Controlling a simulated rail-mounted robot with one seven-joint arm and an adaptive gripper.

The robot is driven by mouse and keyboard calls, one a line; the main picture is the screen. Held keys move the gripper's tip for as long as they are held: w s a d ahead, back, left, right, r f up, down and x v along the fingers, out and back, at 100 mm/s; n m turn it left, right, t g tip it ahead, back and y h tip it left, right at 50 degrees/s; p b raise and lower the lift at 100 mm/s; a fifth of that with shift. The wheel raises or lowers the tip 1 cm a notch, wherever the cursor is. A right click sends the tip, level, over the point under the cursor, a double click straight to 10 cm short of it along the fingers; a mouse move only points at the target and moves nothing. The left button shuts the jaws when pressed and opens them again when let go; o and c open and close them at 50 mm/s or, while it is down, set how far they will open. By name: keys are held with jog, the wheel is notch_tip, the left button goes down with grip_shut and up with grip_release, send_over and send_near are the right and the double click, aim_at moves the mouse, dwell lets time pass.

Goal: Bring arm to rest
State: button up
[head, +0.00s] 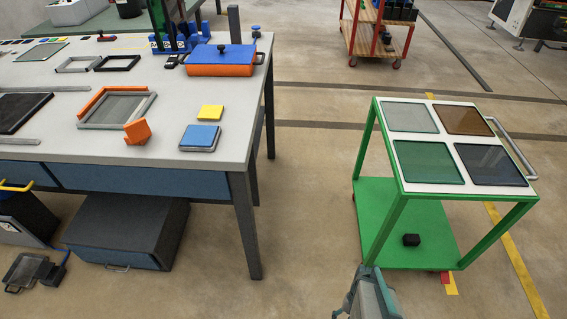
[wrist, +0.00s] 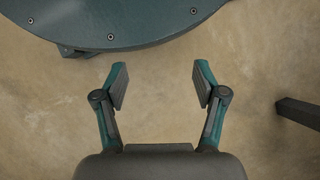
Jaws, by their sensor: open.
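My gripper (wrist: 160,85) is open and empty in the wrist view. Its two fingers stand well apart, with bare concrete floor between and below them. In the head view part of my arm's end (head: 370,296) shows at the bottom edge, in front of the green cart (head: 398,215) and to the right of the workbench (head: 225,150). The fingertips cannot be made out clearly there. A round dark teal plate with screws, likely my own base, fills the top of the wrist view.
The workbench at left holds an orange pot with a blue lid (head: 221,60), frames and blocks. A red cart (head: 378,35) stands behind. Floor between bench and green cart is clear.

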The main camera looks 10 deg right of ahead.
jog(key=s+a+r+n+h+p, duration=0.1)
jog(key=a+r+n+p, duration=0.2)
jog(key=r, duration=0.4)
jog(key=s+a+r+n+g+h+p, duration=0.1)
jog(key=s+a+r+n+h+p, duration=0.1)
jog(key=a+r+p, duration=0.2)
jog(key=shift+a+r+n+g+h+p, duration=0.3)
jog(key=shift+a+r+n+p, duration=0.1)
jog(key=shift+r+p, duration=1.4)
jog(key=shift+s, duration=0.1)
